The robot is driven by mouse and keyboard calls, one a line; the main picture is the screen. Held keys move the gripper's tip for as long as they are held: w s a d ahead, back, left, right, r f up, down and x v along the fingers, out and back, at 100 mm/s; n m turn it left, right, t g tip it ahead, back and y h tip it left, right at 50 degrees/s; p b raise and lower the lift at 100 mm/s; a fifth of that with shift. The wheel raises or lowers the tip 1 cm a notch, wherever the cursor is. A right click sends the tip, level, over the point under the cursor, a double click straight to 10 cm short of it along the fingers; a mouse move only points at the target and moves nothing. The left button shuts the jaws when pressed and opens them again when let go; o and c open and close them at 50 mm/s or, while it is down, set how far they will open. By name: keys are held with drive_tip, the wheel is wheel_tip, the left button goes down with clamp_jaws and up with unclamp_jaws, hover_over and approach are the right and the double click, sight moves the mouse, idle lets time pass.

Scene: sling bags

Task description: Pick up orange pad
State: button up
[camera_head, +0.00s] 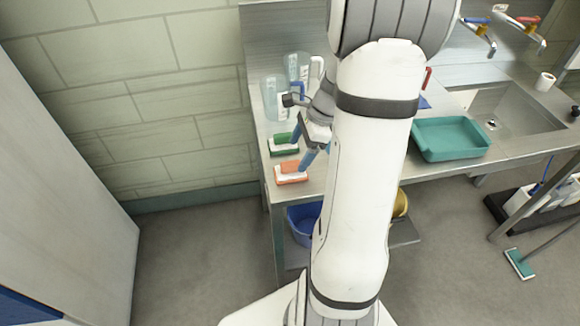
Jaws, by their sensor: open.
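The orange pad (291,173) lies on the steel counter (262,125) near its front left corner, with a white block or edge along its side. A green pad (284,144) lies just behind it. My gripper (299,155) is open, its blue fingers pointing down over the counter at the right side of the two pads. One finger appears close to the orange pad's right end; whether it touches cannot be told. My white arm hides the counter to the right of the gripper.
Clear measuring jugs (273,98) stand behind the pads. A teal tray (450,139) sits on the counter at right, beside a sink (510,112) with taps. A blue bucket (302,222) is under the counter. The floor at left is clear.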

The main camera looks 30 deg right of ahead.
sight(292, 163)
drive_tip(key=x, duration=0.5)
drive_tip(key=shift+s+a+f, duration=0.25)
drive_tip(key=shift+s+a, duration=0.1)
drive_tip(key=shift+a, duration=0.1)
drive_tip(key=shift+w+a+f, duration=0.1)
drive_tip(key=shift+a+f, duration=0.05)
drive_tip(key=shift+f, duration=0.3)
drive_tip(key=c, duration=1.1)
drive_tip(key=shift+r, duration=0.1)
